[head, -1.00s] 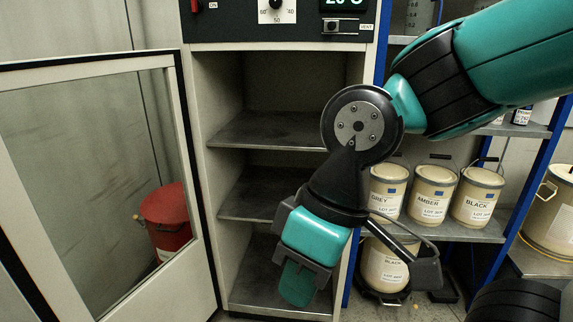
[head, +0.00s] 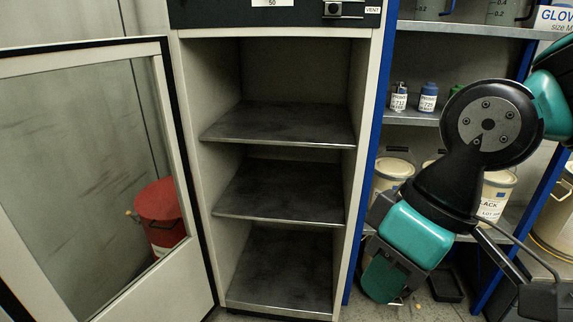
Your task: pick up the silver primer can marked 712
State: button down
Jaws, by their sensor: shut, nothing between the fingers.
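The primer can marked 712 (head: 398,97) is a small silver can with a dark top. It stands upright on the middle shelf of the blue-framed rack, at the shelf's left end. A blue-topped can marked 725 (head: 428,97) stands just right of it. My gripper (head: 381,281) hangs low in front of the rack, pointing down, well below the 712 can and apart from it. Its dark green fingers are shut and hold nothing.
The open cabinet (head: 285,205) has bare shelves. Its glass door (head: 90,180) swings out left, with a red bin (head: 162,215) behind it. Cream pails, one marked BLACK (head: 495,197), stand on the rack's lower shelf, partly hidden by my arm. A green item (head: 457,90) is right of the 725 can.

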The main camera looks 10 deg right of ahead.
aim_at(399, 91)
jog(key=z, duration=0.3)
jog(key=k, duration=0.5)
jog(key=z, duration=1.1)
jog(key=i, duration=0.8)
jog(key=u, duration=0.6)
jog(key=i, duration=0.55)
jog(key=u, duration=1.15)
jog(key=i, duration=0.75)
jog(key=u, duration=0.1)
